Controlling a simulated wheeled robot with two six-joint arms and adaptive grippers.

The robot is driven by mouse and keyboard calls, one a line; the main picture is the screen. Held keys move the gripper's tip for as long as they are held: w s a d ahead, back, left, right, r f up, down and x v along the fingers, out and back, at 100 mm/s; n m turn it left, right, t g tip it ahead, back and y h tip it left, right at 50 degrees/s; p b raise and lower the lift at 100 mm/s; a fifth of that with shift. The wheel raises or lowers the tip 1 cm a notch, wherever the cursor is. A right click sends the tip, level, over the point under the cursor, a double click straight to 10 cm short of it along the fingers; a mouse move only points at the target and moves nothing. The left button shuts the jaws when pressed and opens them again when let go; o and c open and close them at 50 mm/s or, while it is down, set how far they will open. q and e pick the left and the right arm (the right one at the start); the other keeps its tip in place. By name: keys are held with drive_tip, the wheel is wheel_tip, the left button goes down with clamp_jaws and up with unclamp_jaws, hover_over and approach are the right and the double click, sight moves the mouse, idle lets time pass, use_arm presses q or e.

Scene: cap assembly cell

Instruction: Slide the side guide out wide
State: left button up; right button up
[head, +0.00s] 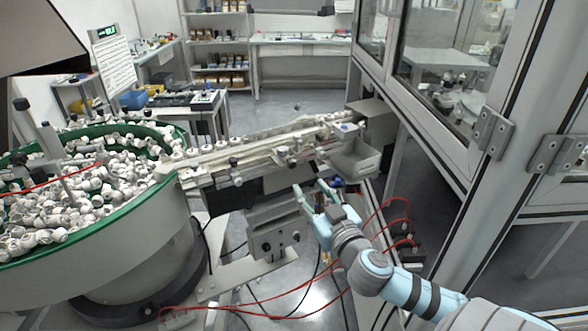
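A linear track (225,160) runs from the feeder bowl towards the enclosure at the right, with white caps along it. Metal rails, clamps and knobs line its near side; a fitting (283,153) there may belong to the side guide, but I cannot tell exactly which part is the guide or how wide it stands. My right gripper (309,186) is just below and in front of the track's right half. Its fingers are apart, with nothing visible between them. I cannot tell that it touches anything. My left gripper is out of view.
A green-rimmed feeder bowl (150,224) full of white caps stands at the left. A grey bin (355,160) sits by the track's right end. A control box (274,232) is below the track. Red hoses (380,206) pass near my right arm. A glazed enclosure frame (455,135) stands at the right.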

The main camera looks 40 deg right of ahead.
sight(293, 166)
drive_tip(key=p+x, duration=0.1)
drive_tip(key=x, duration=1)
drive_tip(key=shift+w+d+f, duration=0.15)
drive_tip(key=shift+w, duration=0.15)
clamp_jaws()
